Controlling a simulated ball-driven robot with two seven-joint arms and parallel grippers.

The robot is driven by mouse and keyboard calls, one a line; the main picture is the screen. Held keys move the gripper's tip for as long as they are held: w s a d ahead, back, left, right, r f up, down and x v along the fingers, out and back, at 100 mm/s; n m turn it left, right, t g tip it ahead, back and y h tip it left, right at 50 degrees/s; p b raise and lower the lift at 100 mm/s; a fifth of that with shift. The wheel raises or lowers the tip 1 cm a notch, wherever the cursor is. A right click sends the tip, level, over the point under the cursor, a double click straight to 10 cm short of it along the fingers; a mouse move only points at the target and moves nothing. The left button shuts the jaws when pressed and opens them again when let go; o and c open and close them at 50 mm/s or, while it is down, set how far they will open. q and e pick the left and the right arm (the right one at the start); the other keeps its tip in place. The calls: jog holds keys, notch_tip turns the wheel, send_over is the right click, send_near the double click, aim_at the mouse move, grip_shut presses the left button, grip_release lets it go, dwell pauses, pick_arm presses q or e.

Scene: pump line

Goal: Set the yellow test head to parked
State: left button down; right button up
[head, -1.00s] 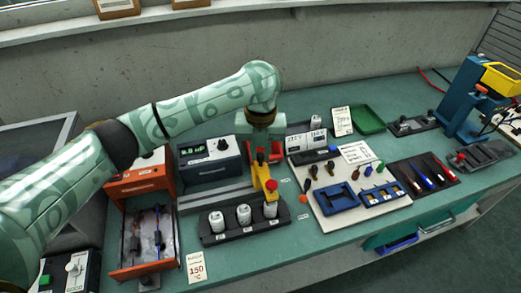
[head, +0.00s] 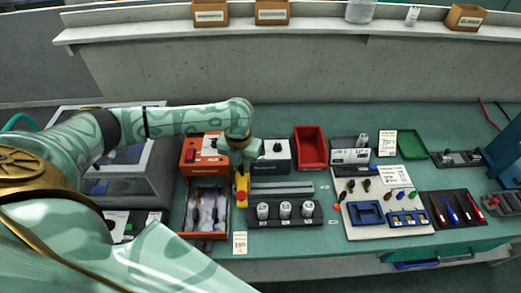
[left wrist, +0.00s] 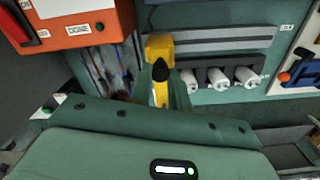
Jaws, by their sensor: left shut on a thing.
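The yellow test head (head: 242,186) sits at the left end of the grey rail (head: 283,187), left of the row of white cylinders (head: 284,210). My left gripper (head: 241,168) is over the head's rear part and shut on it. In the left wrist view the yellow head (left wrist: 159,47) shows with a black knob in front of it, at the rail's left end (left wrist: 215,42). The fingertips are mostly hidden. My right gripper is not in view.
A black rack (head: 285,222) holds the cylinders. An orange unit with an open drawer (head: 206,185) is close on the left. A dark blue box (head: 277,152) and a red tray (head: 310,147) stand behind the rail. A white board with tools (head: 375,226) lies to the right.

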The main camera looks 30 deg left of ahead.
pick_arm(q)
jog(key=shift+s+a, duration=0.35)
jog(key=shift+a, duration=0.3)
jog(key=c, duration=1.6)
grip_release()
jog(key=o, duration=0.3)
jog(key=shift+s+a, duration=0.1)
jog(key=shift+a, duration=0.05)
jog(key=shift+r+p, duration=0.3)
notch_tip(320, 180, up, 16)
jog(key=p, duration=0.4)
jog(key=shift+f, duration=0.2)
